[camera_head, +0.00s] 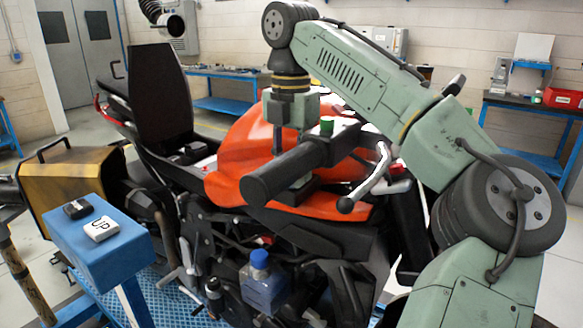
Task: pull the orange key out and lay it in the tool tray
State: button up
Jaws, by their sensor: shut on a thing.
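My gripper (278,141) points down over the motorcycle, in front of its orange tank (240,150) and just behind the thick black handlebar grip (295,170). It is shut, with its fingertips mostly hidden by the grip. I cannot make out the orange key; the handlebar covers the spot below my fingers. I cannot pick out a tool tray for certain. A blue stand (110,262) at the left front has a flat top with a black block (77,209) and a white block marked UP (101,228) on it.
The brake lever (367,183) and a green-capped part (326,125) are close to the right of my gripper. A bottle with a blue cap (262,283) is low on the near side. Blue workbenches stand along the walls, one with a red bin (563,98).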

grip_shut()
jog(key=o, duration=1.1)
grip_release()
jog(key=shift+r, duration=0.15)
